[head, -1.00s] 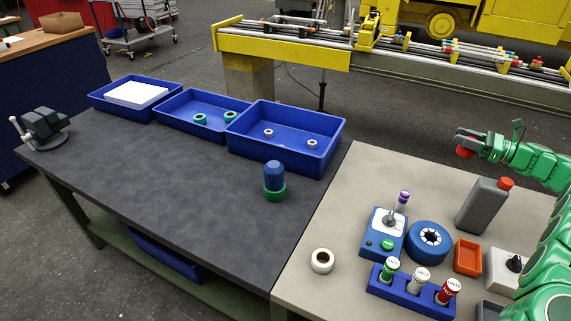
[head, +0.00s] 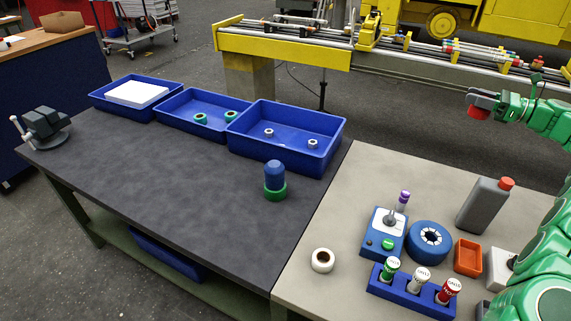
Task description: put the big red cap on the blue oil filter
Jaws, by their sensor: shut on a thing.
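The blue oil filter (head: 274,174) stands upright on the dark table, with a green ring (head: 275,193) around its base. Its top is bare. My gripper (head: 480,105) is at the upper right, in the air beyond the far edge of the light table. It is shut on the big red cap (head: 478,113), which shows below the fingers. The gripper is well to the right of the filter and apart from it. The fingers hide part of the cap.
Blue trays (head: 322,161) line the dark table's back edge behind the filter. A grey bottle (head: 483,206), a blue control box (head: 384,233), a blue ring (head: 429,240) and a marker rack (head: 412,296) crowd the light table. The dark table's middle is clear.

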